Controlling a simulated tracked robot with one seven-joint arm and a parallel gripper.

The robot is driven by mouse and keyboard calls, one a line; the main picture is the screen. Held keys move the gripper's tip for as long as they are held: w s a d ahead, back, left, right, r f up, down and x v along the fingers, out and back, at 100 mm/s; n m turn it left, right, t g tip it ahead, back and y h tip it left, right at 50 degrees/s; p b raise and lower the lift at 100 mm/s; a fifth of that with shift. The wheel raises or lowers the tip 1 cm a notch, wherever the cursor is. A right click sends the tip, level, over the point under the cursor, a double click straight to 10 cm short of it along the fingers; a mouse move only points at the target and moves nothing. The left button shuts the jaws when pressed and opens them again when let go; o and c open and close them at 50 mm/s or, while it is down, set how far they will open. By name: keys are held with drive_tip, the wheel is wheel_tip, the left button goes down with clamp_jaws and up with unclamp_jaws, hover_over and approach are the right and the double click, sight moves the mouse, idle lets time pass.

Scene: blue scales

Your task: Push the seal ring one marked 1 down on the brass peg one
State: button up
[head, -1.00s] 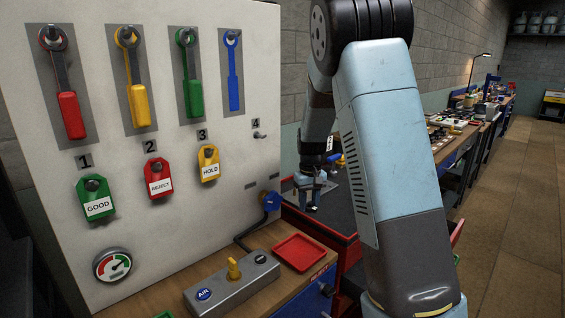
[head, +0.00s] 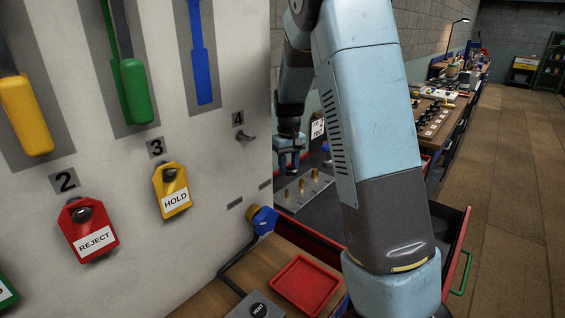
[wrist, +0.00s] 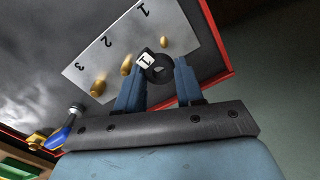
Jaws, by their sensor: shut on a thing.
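My gripper (wrist: 158,72) is shut on a black seal ring (wrist: 161,72), which carries a white tag with 1. The ring is between the blue fingertips in the wrist view. A light plate (wrist: 84,72) marked 1, 2 and 3 bears three brass pegs. Brass peg one (wrist: 164,43), by the 1, shows just past the ring, apart from it in the picture; the height between them is unclear. The pegs (head: 302,184) also show in the head view, with my gripper (head: 288,166) beside them. I cannot make out the ring there.
The plate stands in a dark red-edged drawer (head: 335,226). The white panel (head: 225,60) with levers and tags is close on the left. A red tray (head: 304,285) lies in front. A blue-and-yellow item (wrist: 58,136) lies left in the wrist view.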

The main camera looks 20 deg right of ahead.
drive_tip(key=shift+a+f, duration=0.25)
drive_tip(key=shift+a, duration=0.05)
drive_tip(key=shift+f, duration=2.25)
drive_tip(key=shift+f, duration=2.1)
idle(0.7)
drive_tip(key=o, duration=1.1)
